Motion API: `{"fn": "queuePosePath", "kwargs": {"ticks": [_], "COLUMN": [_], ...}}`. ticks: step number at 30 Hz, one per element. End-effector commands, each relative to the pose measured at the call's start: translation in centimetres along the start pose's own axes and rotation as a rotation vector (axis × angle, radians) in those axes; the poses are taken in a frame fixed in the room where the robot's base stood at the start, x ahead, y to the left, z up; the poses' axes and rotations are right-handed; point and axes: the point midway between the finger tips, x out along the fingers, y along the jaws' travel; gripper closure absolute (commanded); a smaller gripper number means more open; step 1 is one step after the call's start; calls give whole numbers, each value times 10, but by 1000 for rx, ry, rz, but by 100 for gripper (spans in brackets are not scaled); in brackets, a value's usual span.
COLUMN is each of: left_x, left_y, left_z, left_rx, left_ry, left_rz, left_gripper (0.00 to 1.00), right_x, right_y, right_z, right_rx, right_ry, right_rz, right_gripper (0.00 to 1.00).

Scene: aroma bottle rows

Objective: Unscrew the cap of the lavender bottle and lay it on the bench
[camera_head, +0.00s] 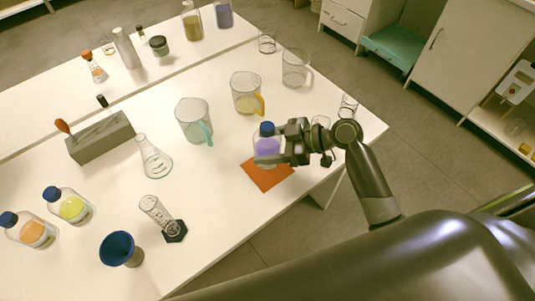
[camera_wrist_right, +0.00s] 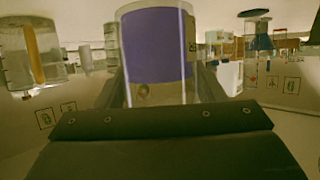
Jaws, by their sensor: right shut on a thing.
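The lavender bottle (camera_head: 266,148) is clear with purple liquid inside and a blue cap (camera_head: 267,128) on top. It is upright over the far part of an orange-red mat (camera_head: 268,178); I cannot tell whether it touches the mat. My right gripper (camera_head: 282,146) comes from the right and is shut on the bottle's body, below the cap. In the right wrist view the bottle (camera_wrist_right: 157,45) fills the upper middle, close in front of the gripper. The cap is not seen there. My left gripper is in neither view.
An orange bottle (camera_head: 33,232), a yellow bottle (camera_head: 72,208), a blue funnel (camera_head: 119,249) and a cylinder (camera_head: 157,212) stand at left. The bench (camera_head: 225,205) is clear left of the mat.

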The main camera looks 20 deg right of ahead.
Motion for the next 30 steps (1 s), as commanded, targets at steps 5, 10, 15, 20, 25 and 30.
{"fn": "queuePosePath", "kwargs": {"ticks": [5,10,15,20,25,30], "left_x": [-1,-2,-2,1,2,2], "left_y": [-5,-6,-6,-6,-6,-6], "left_z": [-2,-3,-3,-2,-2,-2], "left_rx": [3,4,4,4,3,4], "left_ry": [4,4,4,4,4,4], "left_rz": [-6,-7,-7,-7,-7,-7], "left_gripper": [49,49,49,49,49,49], "right_x": [8,15,15,16,16,16], "right_y": [0,0,0,0,0,0], "right_z": [20,35,36,38,39,39], "right_rx": [3,-1,-3,-3,-1,-1], "right_ry": [2,2,2,2,0,0], "right_rz": [1,1,1,2,1,1], "right_gripper": [100,100,100,100,23,16]}}
